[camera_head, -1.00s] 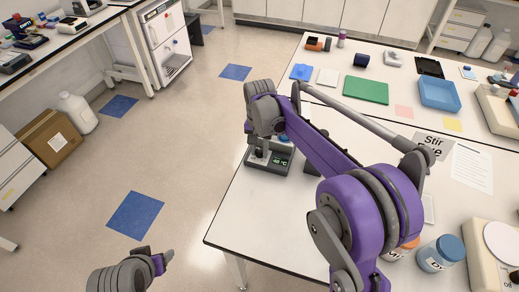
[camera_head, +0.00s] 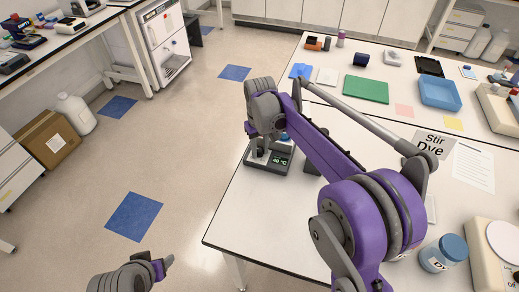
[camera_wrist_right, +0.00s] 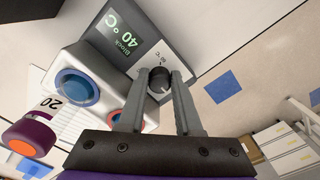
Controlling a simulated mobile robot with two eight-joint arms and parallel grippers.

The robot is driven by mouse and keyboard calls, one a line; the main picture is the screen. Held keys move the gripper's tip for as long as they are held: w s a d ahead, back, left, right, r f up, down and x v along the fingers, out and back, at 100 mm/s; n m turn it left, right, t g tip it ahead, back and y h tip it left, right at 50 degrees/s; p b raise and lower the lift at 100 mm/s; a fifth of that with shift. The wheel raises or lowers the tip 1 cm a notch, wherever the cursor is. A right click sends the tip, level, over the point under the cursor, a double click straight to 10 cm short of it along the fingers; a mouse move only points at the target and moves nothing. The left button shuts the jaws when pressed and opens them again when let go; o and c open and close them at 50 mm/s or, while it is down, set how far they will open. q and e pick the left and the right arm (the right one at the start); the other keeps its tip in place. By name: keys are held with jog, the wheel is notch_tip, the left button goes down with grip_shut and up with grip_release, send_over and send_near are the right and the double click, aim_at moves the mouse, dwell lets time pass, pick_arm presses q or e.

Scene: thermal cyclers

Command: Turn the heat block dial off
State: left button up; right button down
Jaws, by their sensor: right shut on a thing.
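The heat block (camera_head: 268,165) is a small grey device near the left edge of the bench, with a lit display (camera_wrist_right: 122,33) that reads "40 °C" and "Block". Its dark round dial (camera_wrist_right: 159,82) shows in the right wrist view, on the panel beside the display. My right gripper (camera_wrist_right: 160,84) reaches down to the panel with a finger on each side of the dial and is shut on it. In the head view the right gripper (camera_head: 260,157) partly covers the device. My left gripper (camera_head: 165,265) is at the lower left over the floor, away from the bench; its finger gap is unclear.
A jar with a blue lid (camera_head: 443,253), a green mat (camera_head: 366,90) and a blue tray (camera_head: 440,94) are on the bench. Bare bench (camera_head: 245,215) lies in front of the device.

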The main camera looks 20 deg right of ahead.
jog(key=n, duration=0.4)
jog(key=shift+d+n, duration=0.1)
jog(key=shift+n, duration=0.2)
jog(key=n, duration=0.4)
jog(key=shift+w+n+b, duration=0.1)
jog(key=shift+n+b, duration=0.2)
jog(key=c, duration=0.6)
grip_release()
